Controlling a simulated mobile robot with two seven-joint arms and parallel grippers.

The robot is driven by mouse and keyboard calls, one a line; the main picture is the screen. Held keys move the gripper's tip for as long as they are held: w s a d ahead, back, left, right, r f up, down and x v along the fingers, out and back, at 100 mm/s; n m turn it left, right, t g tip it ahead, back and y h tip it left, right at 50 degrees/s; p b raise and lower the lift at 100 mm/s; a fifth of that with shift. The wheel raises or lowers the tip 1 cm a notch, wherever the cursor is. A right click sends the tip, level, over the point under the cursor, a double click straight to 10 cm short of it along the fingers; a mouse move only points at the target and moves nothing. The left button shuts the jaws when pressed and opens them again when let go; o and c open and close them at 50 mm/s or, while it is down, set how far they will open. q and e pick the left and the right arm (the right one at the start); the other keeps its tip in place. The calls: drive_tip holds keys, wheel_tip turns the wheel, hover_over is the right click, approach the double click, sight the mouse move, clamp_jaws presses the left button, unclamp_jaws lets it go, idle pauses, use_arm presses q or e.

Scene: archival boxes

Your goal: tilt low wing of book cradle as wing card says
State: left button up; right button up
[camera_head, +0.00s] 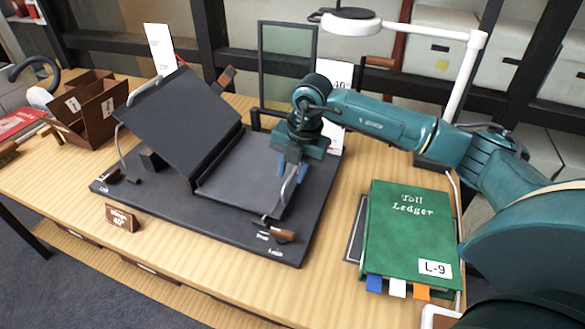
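The book cradle has a dark base (220,225) on the wooden table. Its left wing (175,120) is tilted up steeply. Its low right wing (240,180) lies nearly flat, with a metal wire handle (288,192) along its right edge. My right gripper (291,170) points down at that handle, its two blue fingers apart with the handle's upper part between or just behind them; contact is unclear. A small brown card (122,217) before the cradle seems to read 40°. A white card (338,75) behind, partly hidden by my arm, also shows 40. My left gripper is out of view.
A brown lever (281,234) with small labels sits at the base's front right, another (110,175) at its left. A lamp (350,20) stands behind. A brown box (95,110) stands left.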

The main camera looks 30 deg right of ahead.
clamp_jaws()
drive_tip(key=shift+r, duration=0.1)
idle(0.4)
